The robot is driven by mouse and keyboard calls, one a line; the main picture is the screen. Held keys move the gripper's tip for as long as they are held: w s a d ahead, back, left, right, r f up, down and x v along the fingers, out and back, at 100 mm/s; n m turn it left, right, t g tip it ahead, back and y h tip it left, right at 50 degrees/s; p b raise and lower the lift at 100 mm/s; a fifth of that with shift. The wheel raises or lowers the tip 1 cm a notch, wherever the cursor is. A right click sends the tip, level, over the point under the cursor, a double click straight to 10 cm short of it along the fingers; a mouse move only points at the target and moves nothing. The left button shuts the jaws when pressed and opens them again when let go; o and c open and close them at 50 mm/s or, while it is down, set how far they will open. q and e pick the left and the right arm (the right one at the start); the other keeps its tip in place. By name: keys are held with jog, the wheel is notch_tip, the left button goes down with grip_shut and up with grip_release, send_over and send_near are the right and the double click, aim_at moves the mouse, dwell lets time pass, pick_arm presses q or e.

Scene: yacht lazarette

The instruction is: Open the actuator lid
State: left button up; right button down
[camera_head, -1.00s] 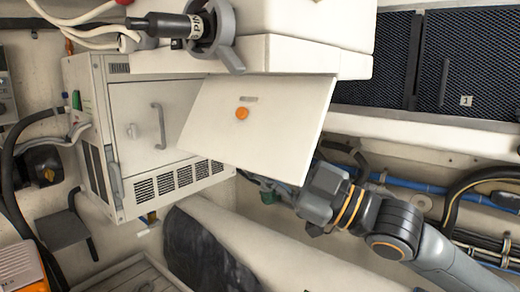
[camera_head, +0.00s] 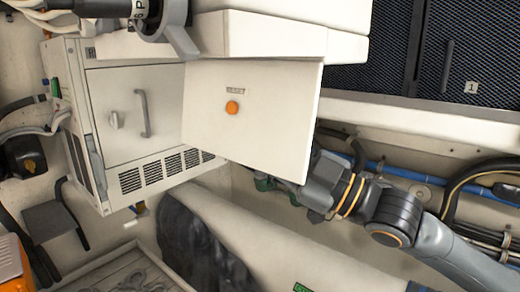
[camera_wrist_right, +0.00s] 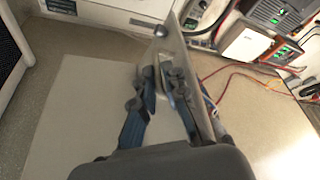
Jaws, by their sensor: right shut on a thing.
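The actuator lid (camera_head: 262,115) looks like a flat white panel with an orange round spot and a small dark label. It hangs tilted below a thick white ledge, standing out from the wall. My right gripper (camera_head: 308,180) is at its lower right corner, with the fingertips partly hidden behind the panel. What lies behind the lid is hidden in the head view. My left gripper is not in view.
A white cabinet (camera_head: 103,120) with a handled door and vents stands left of the lid. A dark cylinder with a grey ring (camera_head: 172,22) juts out above. Blue pipes and black hoses (camera_head: 455,190) run at the right. Dark mesh panels (camera_head: 425,50) are at the upper right.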

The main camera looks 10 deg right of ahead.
jog(key=shift+s+r, duration=0.1)
jog(key=shift+r, duration=0.4)
jog(key=c, duration=1.5)
grip_release()
jog(key=shift+o, duration=0.2)
jog(key=shift+a+f, duration=0.1)
jog(key=shift+a, duration=0.05)
jog(key=shift+f, duration=0.1)
jog(key=shift+s+d+f, duration=0.3)
jog(key=shift+s+d, duration=0.05)
jog(key=shift+d, duration=0.15)
jog(key=shift+v, duration=3.05)
jog(key=shift+s, duration=0.1)
